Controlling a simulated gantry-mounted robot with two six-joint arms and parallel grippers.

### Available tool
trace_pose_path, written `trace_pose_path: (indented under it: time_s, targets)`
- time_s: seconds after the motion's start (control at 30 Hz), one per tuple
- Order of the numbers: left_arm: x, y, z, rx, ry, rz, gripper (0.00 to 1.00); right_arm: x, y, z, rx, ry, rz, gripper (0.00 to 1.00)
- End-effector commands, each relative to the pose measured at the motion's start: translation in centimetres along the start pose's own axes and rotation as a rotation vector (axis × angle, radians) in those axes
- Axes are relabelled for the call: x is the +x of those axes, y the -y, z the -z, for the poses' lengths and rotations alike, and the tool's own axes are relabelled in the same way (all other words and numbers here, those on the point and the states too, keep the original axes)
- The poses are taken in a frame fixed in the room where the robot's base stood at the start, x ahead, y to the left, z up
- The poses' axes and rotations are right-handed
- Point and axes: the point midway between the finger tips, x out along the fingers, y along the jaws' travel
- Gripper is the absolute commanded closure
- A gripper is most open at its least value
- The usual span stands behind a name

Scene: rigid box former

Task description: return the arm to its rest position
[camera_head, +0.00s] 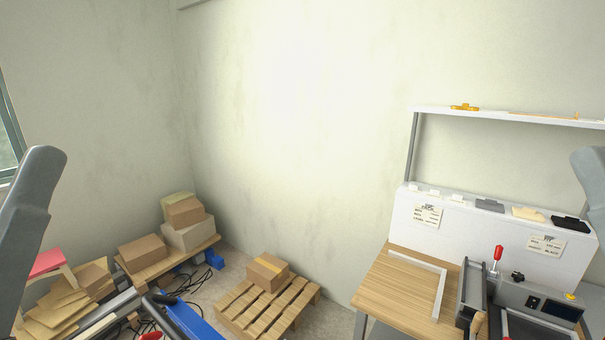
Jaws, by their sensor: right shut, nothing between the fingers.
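My right arm (592,185) shows only as a grey, rounded piece cut off by the right edge, in front of the white shelf unit. My right gripper is shut and empty; its fingertips are hard to make out. My left arm (32,205) stands as a grey, rounded link at the left edge, tilted and clear of the boxes behind it. My left gripper's fingers are not in view.
A wooden-topped bench (405,290) with a dark fixture and red-handled clamp (497,256) fills the lower right. A pallet (238,308) bears a carton (267,270). Cartons (187,233) and a blue machine part (198,322) stand lower left. The middle air is clear.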

Motion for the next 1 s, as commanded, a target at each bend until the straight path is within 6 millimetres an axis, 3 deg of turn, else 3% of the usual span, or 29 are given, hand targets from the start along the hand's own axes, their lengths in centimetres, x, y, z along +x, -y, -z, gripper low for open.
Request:
trace_pose_path:
  time_s: [0.03, 0.4, 0.5, 0.67, 1.0]
  targets:
    - [3.1, 0.0, 2.8, -0.001, 0.002, 0.000, 0.38, 3.1, 0.0, 2.8, 0.000, 0.001, 0.000, 1.00]
    - [15.6, 0.1, 14.1, -0.003, 0.005, 0.000, 0.38, 15.6, -0.1, 14.2, 0.000, 0.002, 0.000, 1.00]
    - [17.8, 0.1, 16.0, -0.003, 0.005, -0.001, 0.38, 17.7, -0.1, 16.2, 0.000, 0.002, 0.000, 1.00]
    - [18.9, 0.1, 17.1, -0.004, 0.006, -0.001, 0.38, 18.9, -0.1, 17.2, 0.000, 0.002, 0.000, 1.00]
    - [17.9, 0.1, 16.1, -0.004, 0.005, -0.001, 0.38, 17.8, -0.1, 16.2, 0.000, 0.003, 0.000, 1.00]
